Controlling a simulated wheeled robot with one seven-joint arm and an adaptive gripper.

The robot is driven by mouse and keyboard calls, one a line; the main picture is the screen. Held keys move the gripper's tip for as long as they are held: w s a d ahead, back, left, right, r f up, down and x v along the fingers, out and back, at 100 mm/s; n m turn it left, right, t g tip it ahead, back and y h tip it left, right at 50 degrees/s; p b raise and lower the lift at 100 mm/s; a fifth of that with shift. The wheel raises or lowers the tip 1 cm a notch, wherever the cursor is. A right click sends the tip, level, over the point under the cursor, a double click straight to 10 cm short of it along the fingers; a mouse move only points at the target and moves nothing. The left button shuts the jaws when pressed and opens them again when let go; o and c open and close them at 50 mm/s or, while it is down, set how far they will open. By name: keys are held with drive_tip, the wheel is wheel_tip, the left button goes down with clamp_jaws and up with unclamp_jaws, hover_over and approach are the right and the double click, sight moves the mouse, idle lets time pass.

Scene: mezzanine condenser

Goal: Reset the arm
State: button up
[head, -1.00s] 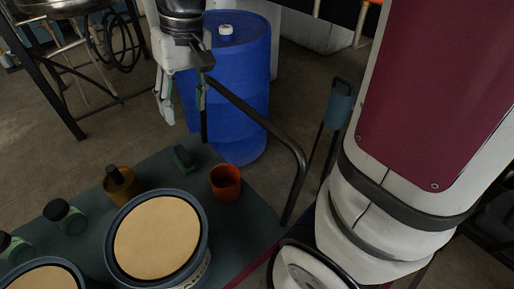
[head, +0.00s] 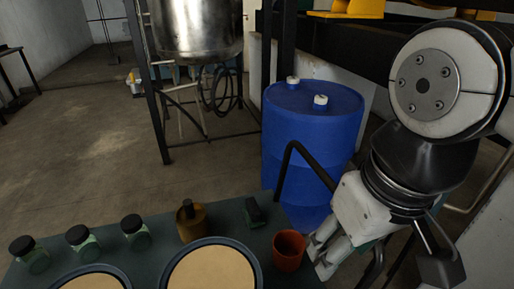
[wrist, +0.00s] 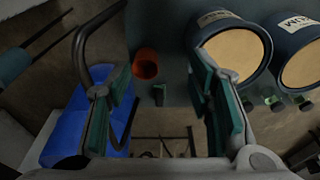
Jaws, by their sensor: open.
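My gripper (head: 328,262) hangs at the lower right of the head view, beside the orange cup (head: 289,250) and in front of the blue drum (head: 310,125). In the wrist view my gripper (wrist: 162,105) has its green-padded fingers spread wide, with nothing held between them. Past the fingers, the orange cup (wrist: 145,64) and a small dark green object (wrist: 158,95) show on the table, apart from the fingers. In the head view the arm bends down from the upper right.
The dark table (head: 150,262) bears two tan-topped round tins (head: 212,272), several black-lidded jars (head: 135,232), an amber bottle (head: 192,222) and the small dark green object (head: 254,212). A black curved rail (head: 287,165) rises behind it. A steel tank (head: 195,30) stands behind. Floor at left is open.

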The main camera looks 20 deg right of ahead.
drive_tip(key=shift+r, duration=0.1)
wheel_tip(320, 180, up, 12)
drive_tip(key=t+p, duration=0.2)
drive_tip(key=p, duration=0.8)
drive_tip(key=shift+d+f, duration=0.15)
drive_tip(key=shift+f, duration=0.05)
